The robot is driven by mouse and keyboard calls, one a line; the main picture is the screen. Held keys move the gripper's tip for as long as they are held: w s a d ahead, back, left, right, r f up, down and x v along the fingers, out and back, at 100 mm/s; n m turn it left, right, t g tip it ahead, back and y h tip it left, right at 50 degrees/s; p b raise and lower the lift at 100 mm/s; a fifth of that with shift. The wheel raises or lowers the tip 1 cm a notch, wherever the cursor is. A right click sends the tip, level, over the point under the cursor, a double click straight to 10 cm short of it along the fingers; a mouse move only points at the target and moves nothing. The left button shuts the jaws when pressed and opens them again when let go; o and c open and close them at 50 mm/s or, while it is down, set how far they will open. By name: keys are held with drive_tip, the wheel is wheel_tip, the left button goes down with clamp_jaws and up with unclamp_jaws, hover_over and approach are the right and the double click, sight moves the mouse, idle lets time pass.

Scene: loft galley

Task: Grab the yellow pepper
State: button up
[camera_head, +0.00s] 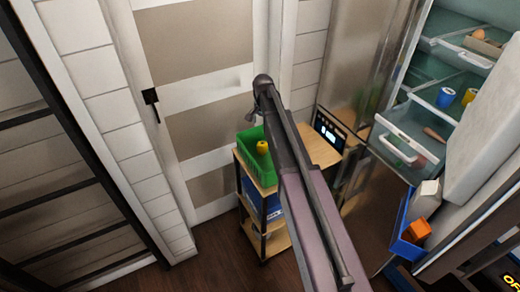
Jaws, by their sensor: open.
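The yellow pepper (262,147) sits in a green crate (250,163) on top of a small wooden-topped cart. Its lower part is hidden in the crate. My arm reaches up the middle of the view and covers the cart's right part. My gripper (250,116) shows only as a small grey shape at the arm's far end, above and slightly left of the pepper in the picture. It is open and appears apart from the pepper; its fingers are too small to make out.
The cart (325,150) stands before a panelled door (205,95). Blue items show on its lower shelf. At right is an open fridge (405,130) holding blue and yellow containers. A blue door bin (402,247) holds white and orange boxes. Dark floor is clear at lower left.

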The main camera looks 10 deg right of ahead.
sight(262, 144)
drive_tip(key=shift+f, duration=0.15)
wheel_tip(262, 144, down, 8)
drive_tip(key=b, duration=0.8)
drive_tip(key=shift+f+b, duration=0.15)
drive_tip(key=shift+b, duration=0.15)
drive_tip(key=shift+f, duration=0.1)
drive_tip(key=shift+a+f+b, duration=0.2)
drive_tip(key=shift+f+b, duration=2.35)
drive_tip(key=shift+b, duration=0.05)
drive_tip(key=c, duration=1.1)
